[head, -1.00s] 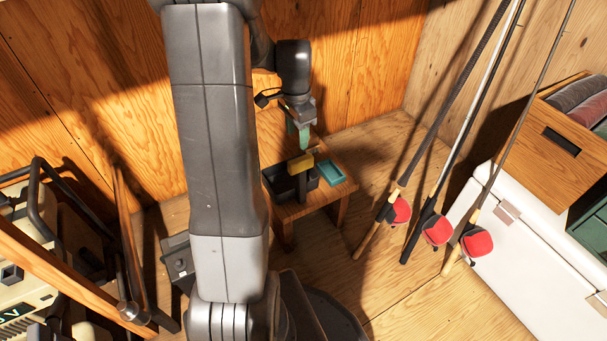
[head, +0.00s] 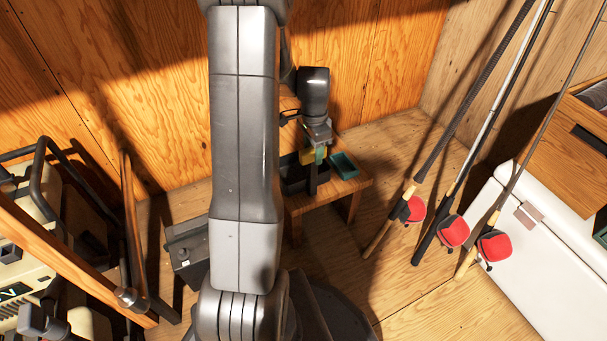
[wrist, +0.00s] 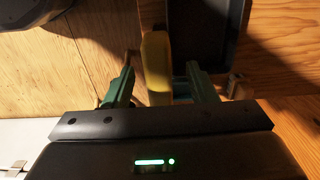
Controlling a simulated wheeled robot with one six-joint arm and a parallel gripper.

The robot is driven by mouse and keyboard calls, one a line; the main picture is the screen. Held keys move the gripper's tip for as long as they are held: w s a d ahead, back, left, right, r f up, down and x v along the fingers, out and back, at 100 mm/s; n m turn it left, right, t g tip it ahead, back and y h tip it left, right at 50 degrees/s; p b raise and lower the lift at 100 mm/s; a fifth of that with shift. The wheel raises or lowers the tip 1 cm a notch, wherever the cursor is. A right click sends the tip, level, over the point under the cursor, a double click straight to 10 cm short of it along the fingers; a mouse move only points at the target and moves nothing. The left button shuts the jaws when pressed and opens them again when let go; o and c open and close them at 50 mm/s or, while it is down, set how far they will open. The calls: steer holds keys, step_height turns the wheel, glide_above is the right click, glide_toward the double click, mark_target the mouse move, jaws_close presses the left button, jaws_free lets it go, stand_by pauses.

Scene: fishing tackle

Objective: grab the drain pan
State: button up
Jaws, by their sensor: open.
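A dark, open-topped pan (head: 292,182), which looks like the drain pan, sits on a small wooden stool (head: 352,184). A yellow block (head: 308,156) stands at the pan's right side; I cannot tell whether it is part of the pan. My gripper (head: 319,154) is low over the stool, beside the yellow block. In the wrist view the green fingers of my gripper (wrist: 161,88) are open, one on each side of the yellow block (wrist: 156,60), with no clear grip on it. The dark pan (wrist: 228,35) shows beyond them, partly cut off by the frame.
Fishing rods with red reels (head: 453,231) lean at the right, beside a white chest (head: 520,265). Plywood walls stand close behind the stool. Bare floor (head: 400,275) lies in front.

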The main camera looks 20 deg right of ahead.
step_height(320, 180, down, 3)
steer(key=shift+f+b, duration=0.1)
steer(key=shift+b, duration=0.35)
jaws_close()
stand_by(1.1)
